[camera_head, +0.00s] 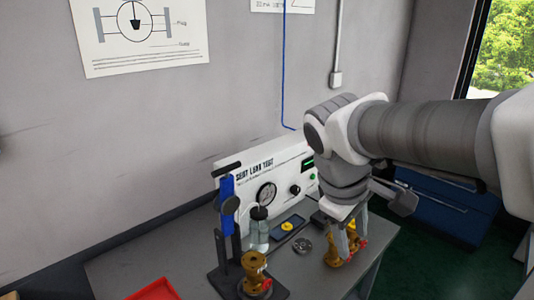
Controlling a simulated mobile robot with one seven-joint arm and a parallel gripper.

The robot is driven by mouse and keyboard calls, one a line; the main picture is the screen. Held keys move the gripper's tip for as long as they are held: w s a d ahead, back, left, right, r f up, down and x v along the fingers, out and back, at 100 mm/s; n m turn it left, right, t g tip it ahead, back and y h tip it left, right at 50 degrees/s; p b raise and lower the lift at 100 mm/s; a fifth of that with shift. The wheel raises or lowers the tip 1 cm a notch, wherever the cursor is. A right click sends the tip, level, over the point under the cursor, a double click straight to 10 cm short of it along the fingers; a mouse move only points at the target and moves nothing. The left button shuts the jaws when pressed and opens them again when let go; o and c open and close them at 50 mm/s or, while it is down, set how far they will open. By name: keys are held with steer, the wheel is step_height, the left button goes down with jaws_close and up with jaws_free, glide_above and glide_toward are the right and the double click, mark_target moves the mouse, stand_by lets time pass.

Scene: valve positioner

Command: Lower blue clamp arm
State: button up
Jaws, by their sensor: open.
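The blue clamp arm (228,191) stands upright on a dark clamp stand (222,250) at the left of the bench. A brass valve body (255,266) with a red part sits on the stand's base, just right of the post. My gripper (352,236) points down at the right side of the bench, well to the right of the blue arm. Its fingers are open and straddle or stand just in front of a second brass valve (333,258) with red parts. I cannot tell whether the fingers touch that valve.
A clear bottle (259,230), a dark tray with a yellow piece (287,226) and a round metal part (302,245) lie between clamp and gripper. A red tray (154,290) is at front left.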

steer(key=w+a+r+n+h+p, duration=0.2)
steer(key=w+a+n+h, duration=0.2)
steer(key=w+a+n, duration=0.3)
steer(key=n+t+h+p, duration=0.4)
steer(key=n+t+h, duration=0.1)
steer(key=n+t, duration=0.65)
glide_toward(225, 170)
steer(key=shift+n+g, duration=0.25)
steer(key=shift+n, duration=0.2)
steer(key=x, duration=0.3)
steer(key=p+x, duration=0.1)
steer(key=x, duration=0.2)
steer(key=p+x, duration=0.1)
steer(key=x, duration=0.2)
steer(key=shift+w+a+f, duration=0.1)
steer(key=shift+w+a, duration=0.1)
steer(key=shift+w, duration=0.3)
jaws_close()
